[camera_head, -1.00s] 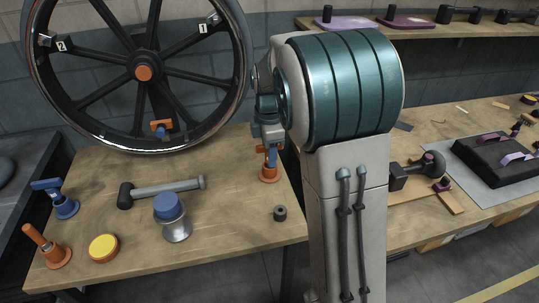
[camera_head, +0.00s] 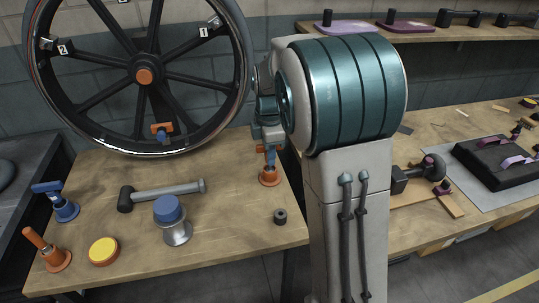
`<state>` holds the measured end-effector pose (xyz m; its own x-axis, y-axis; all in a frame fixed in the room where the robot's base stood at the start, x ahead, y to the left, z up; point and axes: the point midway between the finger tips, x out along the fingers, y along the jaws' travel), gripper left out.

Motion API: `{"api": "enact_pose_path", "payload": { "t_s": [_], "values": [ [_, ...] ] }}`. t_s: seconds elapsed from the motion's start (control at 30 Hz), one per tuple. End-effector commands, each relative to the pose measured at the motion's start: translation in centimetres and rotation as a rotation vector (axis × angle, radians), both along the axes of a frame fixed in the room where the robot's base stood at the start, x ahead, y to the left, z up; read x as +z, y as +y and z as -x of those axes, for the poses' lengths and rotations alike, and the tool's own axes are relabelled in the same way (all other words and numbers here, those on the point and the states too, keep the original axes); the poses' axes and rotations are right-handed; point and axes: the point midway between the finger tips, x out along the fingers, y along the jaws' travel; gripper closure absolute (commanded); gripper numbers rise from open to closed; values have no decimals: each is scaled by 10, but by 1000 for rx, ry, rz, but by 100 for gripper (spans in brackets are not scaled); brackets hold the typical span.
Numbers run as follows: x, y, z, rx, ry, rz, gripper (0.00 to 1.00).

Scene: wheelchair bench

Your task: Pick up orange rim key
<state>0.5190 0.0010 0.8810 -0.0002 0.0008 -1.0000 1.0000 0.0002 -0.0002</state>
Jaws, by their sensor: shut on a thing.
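The orange rim key (camera_head: 269,177) stands near the back right of the left bench, beside my arm. Its round orange base rests on or just at the wooden top, and I cannot tell whether there is a gap. Orange also shows higher up, at its handle. My gripper (camera_head: 270,158) points down over the key, with its blue fingers shut on it. The fingers and wrist hide much of the key's upper part.
A dark ring (camera_head: 280,216) sits near the front edge.

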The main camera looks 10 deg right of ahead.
Motion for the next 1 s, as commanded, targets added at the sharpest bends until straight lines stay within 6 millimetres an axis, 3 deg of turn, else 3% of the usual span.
{"api": "enact_pose_path", "payload": {
  "t_s": [0.17,0.5,0.7,1.0],
  "values": [
    [31,-1,-1,-1,-4,1,100],
    [70,-54,42,-5,-4,1,100],
    [88,-77,62,-3,-2,0,100],
    [98,-91,73,-1,0,1,100]
  ]
}}
